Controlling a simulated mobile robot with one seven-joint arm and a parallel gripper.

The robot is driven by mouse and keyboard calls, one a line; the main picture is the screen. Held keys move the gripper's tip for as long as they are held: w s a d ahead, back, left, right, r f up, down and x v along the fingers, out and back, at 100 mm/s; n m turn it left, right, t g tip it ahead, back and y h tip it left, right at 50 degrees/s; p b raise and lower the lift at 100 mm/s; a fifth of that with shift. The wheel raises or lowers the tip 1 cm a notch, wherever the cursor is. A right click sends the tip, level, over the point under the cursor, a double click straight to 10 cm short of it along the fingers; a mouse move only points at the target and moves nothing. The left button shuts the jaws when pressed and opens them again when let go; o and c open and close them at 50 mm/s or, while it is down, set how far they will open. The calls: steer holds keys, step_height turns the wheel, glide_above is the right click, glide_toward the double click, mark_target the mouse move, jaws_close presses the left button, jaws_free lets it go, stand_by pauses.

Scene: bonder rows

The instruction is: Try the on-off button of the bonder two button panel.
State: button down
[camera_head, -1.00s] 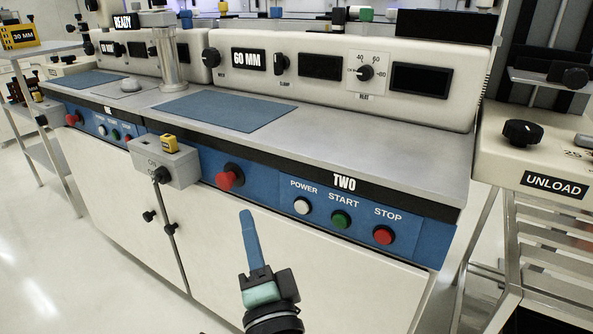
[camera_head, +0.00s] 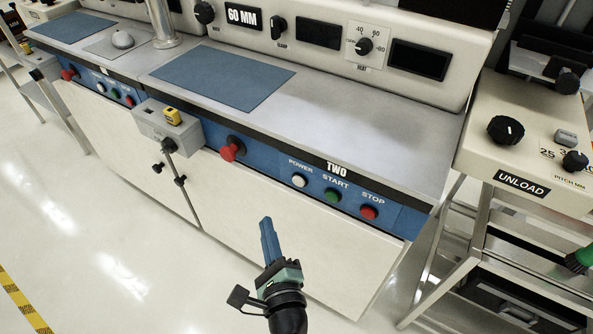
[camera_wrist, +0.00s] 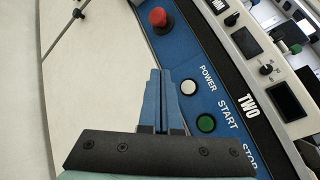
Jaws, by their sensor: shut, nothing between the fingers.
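The blue panel of bonder two (camera_head: 270,166) runs along the front edge of the bench under the sign TWO. Its white POWER button (camera_head: 299,180) is left of the green START button (camera_head: 332,195) and the red STOP button (camera_head: 369,212). In the wrist view the POWER button (camera_wrist: 188,87) is just right of the blue fingertips and START (camera_wrist: 206,123) is below it; STOP is only a cut-off label. My gripper (camera_head: 266,222) is shut and empty, fingers pointing toward the panel. In the head view its tips appear below and left of POWER, with no visible contact.
A red mushroom knob (camera_head: 228,152) juts from the panel left of POWER. A grey switch box (camera_head: 168,128) with a yellow item hangs further left. The UNLOAD stand (camera_head: 540,165) is at the right. The floor at left is clear.

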mark_target(292, 181)
stand_by(0.3)
steer(key=shift+w+d+b, duration=0.25)
steer(key=shift+w+d, duration=0.6)
steer(key=shift+w, duration=0.35)
steer(key=shift+w+d+b, duration=0.25)
steer(key=shift+w+d, duration=0.6)
steer(key=shift+w, duration=0.3)
steer(key=shift+w+d+b, duration=0.25)
steer(key=shift+w+d, duration=0.6)
steer(key=shift+w, duration=0.35)
steer(key=shift+w, duration=0.1)
steer(key=shift+w+d, duration=0.25)
steer(key=shift+w+d, duration=0.25)
steer(key=shift+w, duration=0.1)
steer(key=shift+s, duration=0.1)
steer(key=shift+s+a, duration=0.5)
steer(key=shift+s, duration=0.1)
steer(key=shift+s, duration=0.1)
steer(key=shift+s+a+p, duration=0.3)
steer(key=shift+s+a, duration=0.45)
steer(key=shift+s, duration=0.2)
steer(key=shift+s+a+p, duration=0.25)
steer(key=shift+s+a, duration=0.45)
steer(key=shift+s, duration=0.25)
